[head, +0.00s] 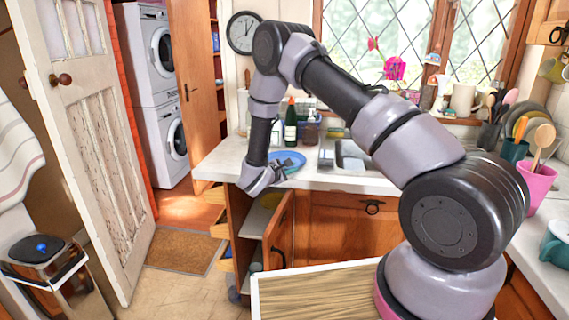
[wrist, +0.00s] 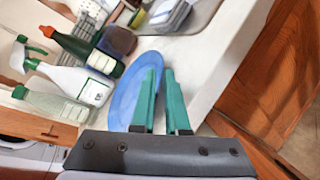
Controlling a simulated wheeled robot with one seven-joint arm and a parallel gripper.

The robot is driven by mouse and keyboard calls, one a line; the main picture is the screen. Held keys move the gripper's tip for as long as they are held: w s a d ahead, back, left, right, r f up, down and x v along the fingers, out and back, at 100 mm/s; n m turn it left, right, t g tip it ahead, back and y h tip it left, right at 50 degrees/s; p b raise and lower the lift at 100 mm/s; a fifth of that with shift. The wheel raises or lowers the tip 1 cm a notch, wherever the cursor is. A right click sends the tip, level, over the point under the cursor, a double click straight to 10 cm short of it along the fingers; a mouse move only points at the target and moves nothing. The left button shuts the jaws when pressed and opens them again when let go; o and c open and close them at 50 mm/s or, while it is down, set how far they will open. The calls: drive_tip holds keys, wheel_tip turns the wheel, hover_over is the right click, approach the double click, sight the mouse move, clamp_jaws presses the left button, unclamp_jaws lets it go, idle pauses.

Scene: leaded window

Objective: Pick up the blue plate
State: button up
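The blue plate (head: 289,158) lies on the white counter near its front edge, left of the sink. In the wrist view the plate (wrist: 126,98) appears as a narrow blue oval left of and behind my fingers. My gripper (head: 284,169) is at the plate's near side, pointing toward it. In the wrist view my gripper's green fingers (wrist: 161,76) stand apart with a gap between them. The left finger overlaps the plate, and its right rim shows near the gap. I cannot tell whether either finger touches the plate.
A dark bottle (head: 291,122) and other bottles stand behind the plate; a white spray bottle (wrist: 75,83) is close by. The sink (head: 352,156) is to the right. Below, a cabinet door (head: 279,232) stands open. The counter's front edge (wrist: 213,75) is beside the fingers.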

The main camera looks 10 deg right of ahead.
sight(298, 172)
drive_tip(key=x, duration=0.4)
drive_tip(key=shift+w+d+f, duration=0.1)
drive_tip(key=shift+w+d, duration=0.15)
drive_tip(key=shift+w, duration=0.05)
clamp_jaws()
idle(1.3)
